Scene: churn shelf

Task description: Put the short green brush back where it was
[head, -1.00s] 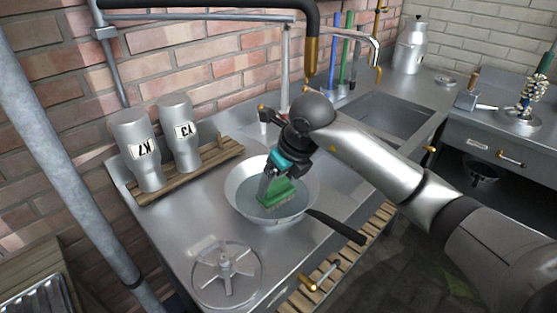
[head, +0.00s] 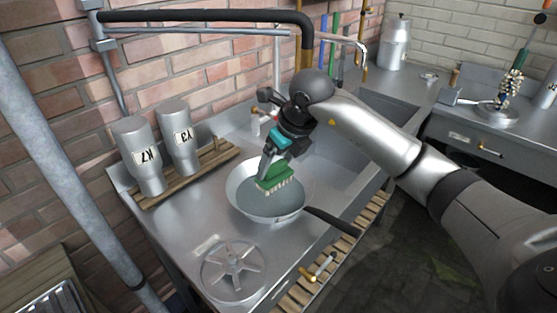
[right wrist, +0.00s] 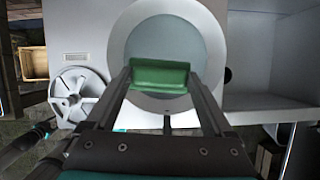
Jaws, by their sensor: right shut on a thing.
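The short green brush (head: 274,178) has a green block and pale bristles that point down. My right gripper (head: 268,170) is shut on it and holds it over the pan (head: 240,200), a round light bowl-like pan with a dark handle. In the right wrist view the green block (right wrist: 159,76) sits between the two fingertips (right wrist: 160,72), with the pan (right wrist: 120,45) behind it. The bristles look clear of the pan's bottom, though the exact gap is hard to tell. My left gripper is not in view.
Two metal cans marked K7 (head: 140,158) and Y3 (head: 180,140) stand upside down on a wooden rack (head: 215,158) at left. A spoked metal disc (head: 233,270) lies in front. Long coloured brushes (head: 333,45) hang by the tap. A sink basin (head: 385,115) lies at right.

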